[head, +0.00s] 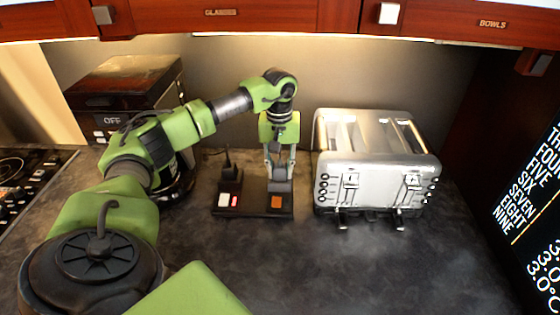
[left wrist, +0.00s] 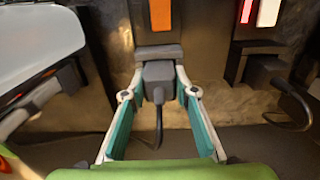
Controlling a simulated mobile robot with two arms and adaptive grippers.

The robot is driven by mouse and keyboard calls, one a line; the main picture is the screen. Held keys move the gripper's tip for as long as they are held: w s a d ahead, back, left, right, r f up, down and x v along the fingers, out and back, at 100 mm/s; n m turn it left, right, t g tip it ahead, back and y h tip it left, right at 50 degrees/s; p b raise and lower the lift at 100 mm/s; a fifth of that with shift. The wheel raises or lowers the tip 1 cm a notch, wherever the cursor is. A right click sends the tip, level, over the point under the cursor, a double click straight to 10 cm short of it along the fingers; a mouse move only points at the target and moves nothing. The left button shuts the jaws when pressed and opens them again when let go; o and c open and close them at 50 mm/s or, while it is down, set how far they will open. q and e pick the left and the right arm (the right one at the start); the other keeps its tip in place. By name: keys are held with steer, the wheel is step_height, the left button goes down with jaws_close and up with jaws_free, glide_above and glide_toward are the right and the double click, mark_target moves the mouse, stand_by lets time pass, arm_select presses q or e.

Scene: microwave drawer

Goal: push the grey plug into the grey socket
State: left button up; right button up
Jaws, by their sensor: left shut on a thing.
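The grey plug (left wrist: 158,76) is between the fingertips of my left gripper (left wrist: 159,82), which is shut on it. Its cable hangs down behind it in the left wrist view. The grey socket (left wrist: 157,52) is right in front of the plug, below an orange switch (left wrist: 161,14). The plug looks lined up with the socket and close against it; I cannot tell how deep it sits. In the head view my left gripper (head: 280,163) points down at the back of the black socket base (head: 253,205). My right gripper is not in view.
A dark plug (head: 228,172) with a cable stands at the left end of the base, behind a white and red switch (head: 230,200). A silver toaster (head: 375,165) stands close on the right. A dark box (head: 125,85) is at the back left. The front counter is clear.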

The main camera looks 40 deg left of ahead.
mark_target(280, 158)
arm_select(q)
steer(key=shift+f, duration=0.15)
steer(key=o, duration=1.2)
steer(key=shift+r, duration=3.8)
